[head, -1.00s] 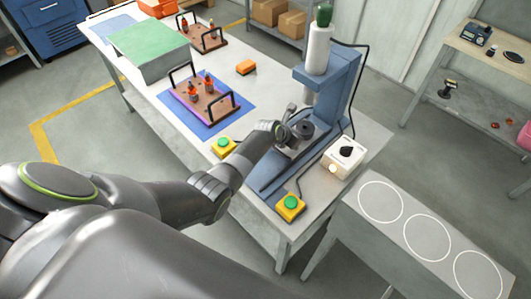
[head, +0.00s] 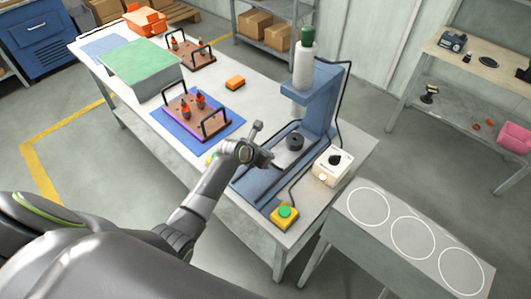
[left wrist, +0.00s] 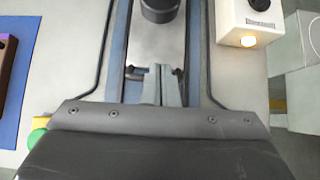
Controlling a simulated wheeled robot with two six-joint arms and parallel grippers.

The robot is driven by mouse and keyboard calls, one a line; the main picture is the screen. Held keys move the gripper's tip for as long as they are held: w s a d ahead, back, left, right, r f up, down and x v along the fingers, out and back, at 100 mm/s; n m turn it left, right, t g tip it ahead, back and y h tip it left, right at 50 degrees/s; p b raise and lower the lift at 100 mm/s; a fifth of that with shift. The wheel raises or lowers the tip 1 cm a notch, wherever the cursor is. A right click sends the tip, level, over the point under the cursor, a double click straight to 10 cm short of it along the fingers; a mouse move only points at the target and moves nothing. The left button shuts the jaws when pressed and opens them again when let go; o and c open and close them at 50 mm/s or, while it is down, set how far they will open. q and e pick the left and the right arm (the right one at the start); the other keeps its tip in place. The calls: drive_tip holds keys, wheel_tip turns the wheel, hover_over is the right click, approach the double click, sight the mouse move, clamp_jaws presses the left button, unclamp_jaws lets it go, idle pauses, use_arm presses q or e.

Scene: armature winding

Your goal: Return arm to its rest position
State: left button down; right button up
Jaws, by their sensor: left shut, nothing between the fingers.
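My left arm reaches in from the left in the head view, with its gripper (head: 268,160) over the near part of the blue press's base. In the left wrist view the two fingers (left wrist: 162,74) are together with nothing between them. Ahead of them, apart from the tips, a dark round piece (left wrist: 160,8) sits on the press base; it also shows in the head view (head: 295,143). The blue press (head: 323,95) stands upright with a white cylinder and green cap above. My right gripper is not in view.
A white control box (head: 333,167) with a lit lamp and a yellow-green button box (head: 285,213) stand beside the press. My arm mostly hides another button box. A purple-edged tray (head: 197,112) lies on a blue mat. A grey stand (head: 390,225) has three white circles.

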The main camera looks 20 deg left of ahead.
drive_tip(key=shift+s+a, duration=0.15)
